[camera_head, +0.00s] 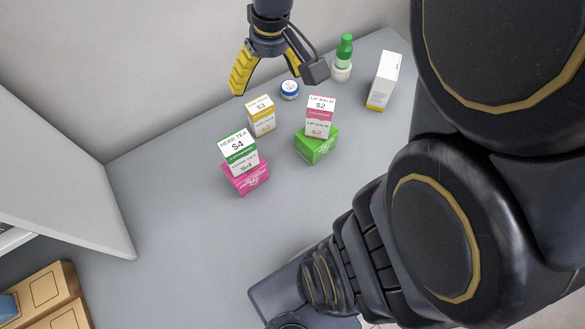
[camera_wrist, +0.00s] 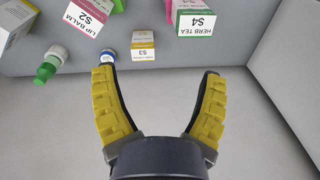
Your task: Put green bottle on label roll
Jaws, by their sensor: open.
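The green bottle (camera_head: 345,48) is upright at the back of the counter, right of my gripper in the head view. A small white round piece, seemingly the label roll (camera_head: 341,72), shows directly below it, and the bottle appears to stand on it. Contact between them is hard to make out. In the wrist view the green bottle (camera_wrist: 44,71) and the white roll (camera_wrist: 57,52) overlap at upper left, outside the fingers. My gripper (camera_head: 272,82) is open and empty above the counter's back edge. Its spread yellow fingers also show in the wrist view (camera_wrist: 158,74).
A blue-and-white jar (camera_head: 289,89) is near my gripper. A white box (camera_head: 383,80) stands right of the bottle. Price-tagged boxes, yellow (camera_head: 261,115), green (camera_head: 317,146) and pink (camera_head: 246,177), stand in front. The counter's left part (camera_head: 170,190) is clear; a wall (camera_head: 120,60) rises behind.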

